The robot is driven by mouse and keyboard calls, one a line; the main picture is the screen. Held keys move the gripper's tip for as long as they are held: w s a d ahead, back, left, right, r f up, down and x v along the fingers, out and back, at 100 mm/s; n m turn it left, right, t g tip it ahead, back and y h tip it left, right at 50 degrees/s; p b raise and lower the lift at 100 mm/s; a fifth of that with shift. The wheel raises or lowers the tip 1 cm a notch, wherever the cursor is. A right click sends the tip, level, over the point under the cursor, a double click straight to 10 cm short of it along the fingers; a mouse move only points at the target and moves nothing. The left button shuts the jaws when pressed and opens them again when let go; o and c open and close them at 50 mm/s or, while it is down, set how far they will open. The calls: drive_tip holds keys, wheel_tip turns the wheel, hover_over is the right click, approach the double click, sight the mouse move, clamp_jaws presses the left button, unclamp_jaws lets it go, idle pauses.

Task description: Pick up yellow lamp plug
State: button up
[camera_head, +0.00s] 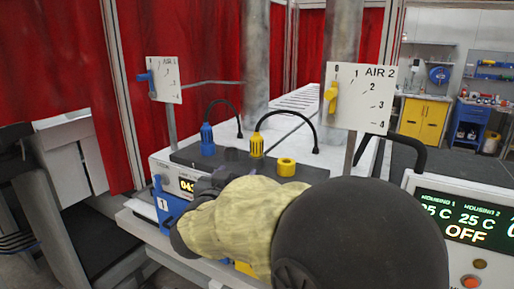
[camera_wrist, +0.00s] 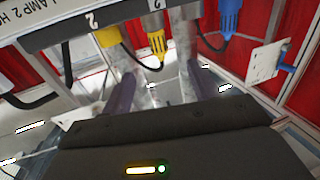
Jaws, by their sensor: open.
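The yellow lamp plug (camera_head: 257,145) stands upright on the dark top strip of the coater, with a black cable arching to the right. In the wrist view the yellow plug (camera_wrist: 156,43) hangs from the top edge, because that view is turned over. My gripper (camera_wrist: 161,72) is open, its two purple fingers pointing toward the plug, with nothing held between them. The plug shows just beyond the fingertips; I cannot tell the exact gap. In the head view my gripper is mostly hidden behind my forearm.
A yellow socket (camera_head: 286,167) sits right of the plug, and a blue plug (camera_head: 208,139) stands to its left. The AIR 2 dial panel (camera_head: 359,97) rises at the right and the AIR 1 panel (camera_head: 164,80) at the left. Red curtains (camera_head: 60,55) hang behind.

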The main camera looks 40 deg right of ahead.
sight(255, 146)
drive_tip(key=shift+s+d+r, duration=0.1)
drive_tip(key=shift+s+d, duration=0.1)
drive_tip(key=p+x, duration=0.2)
drive_tip(key=x, duration=1)
drive_tip(key=shift+d, duration=0.15)
drive_tip(key=shift+w+d+r+p, duration=0.25)
drive_tip(key=shift+d+p, duration=0.1)
drive_tip(key=x, duration=0.1)
drive_tip(key=p+x, duration=0.1)
drive_tip(key=x, duration=0.1)
drive_tip(key=shift+w+d+r, duration=0.1)
drive_tip(key=shift+r, duration=0.15)
drive_tip(key=shift+w+d+f+p, duration=0.15)
drive_tip(key=shift+w+d+p, duration=0.2)
drive_tip(key=shift+d, duration=0.1)
drive_tip(key=shift+s, duration=0.1)
